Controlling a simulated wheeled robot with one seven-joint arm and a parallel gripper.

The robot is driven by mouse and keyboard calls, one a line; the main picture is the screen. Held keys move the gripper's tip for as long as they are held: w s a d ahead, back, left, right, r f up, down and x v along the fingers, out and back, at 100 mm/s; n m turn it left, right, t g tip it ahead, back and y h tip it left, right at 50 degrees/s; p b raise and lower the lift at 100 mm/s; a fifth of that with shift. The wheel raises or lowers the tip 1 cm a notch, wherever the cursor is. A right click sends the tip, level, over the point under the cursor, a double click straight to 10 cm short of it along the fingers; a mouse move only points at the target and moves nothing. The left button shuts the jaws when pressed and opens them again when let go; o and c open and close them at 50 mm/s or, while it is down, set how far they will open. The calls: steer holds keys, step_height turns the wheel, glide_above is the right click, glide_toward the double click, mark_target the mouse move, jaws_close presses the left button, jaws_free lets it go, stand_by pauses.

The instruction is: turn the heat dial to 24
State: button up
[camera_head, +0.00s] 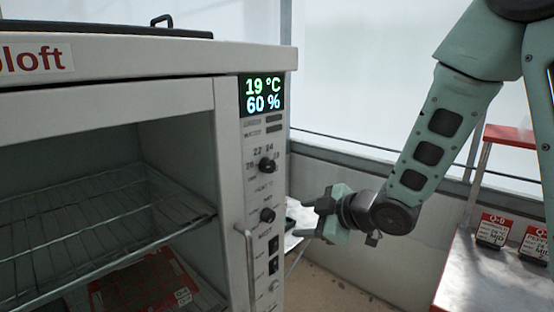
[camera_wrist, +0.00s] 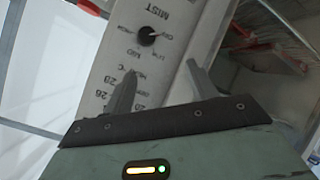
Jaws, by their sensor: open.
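The heat dial (camera_head: 267,165) is the upper black knob on the cabinet's narrow front panel, ringed by numbers including 22 and 24. Its pointer is too small to read. The display (camera_head: 262,95) above reads 19 °C and 60 %. A second black knob (camera_head: 267,215) sits below; in the wrist view this mist knob (camera_wrist: 146,37) lies beyond my fingertips. My gripper (camera_head: 312,218) is open and empty, just right of the panel, lower than the heat dial. In the wrist view my gripper (camera_wrist: 161,68) overlaps the panel's number scale; the heat dial is hidden there.
Switches (camera_head: 273,256) sit lower on the panel, beside a vertical handle (camera_head: 249,265). The cabinet is open at left, with a wire shelf (camera_head: 110,215). A bench (camera_head: 470,285) with labelled packets (camera_head: 492,230) stands at right. Some free room lies between cabinet and bench.

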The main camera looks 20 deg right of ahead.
mark_target(271, 167)
steer(key=s+d+r+n+t+y+p, duration=0.1)
steer(key=d+r+n+t+y+p, duration=0.3)
steer(key=d+r, duration=0.35)
steer(key=shift+g+y, duration=0.3)
steer(key=shift+y, duration=0.3)
steer(key=p+x, duration=0.5)
steer(key=x, duration=1.1)
steer(key=shift+r+p, duration=0.1)
steer(key=shift+p, duration=0.25)
steer(key=shift+w+a, duration=0.35)
steer(key=shift+w, duration=0.1)
steer(key=c, duration=1)
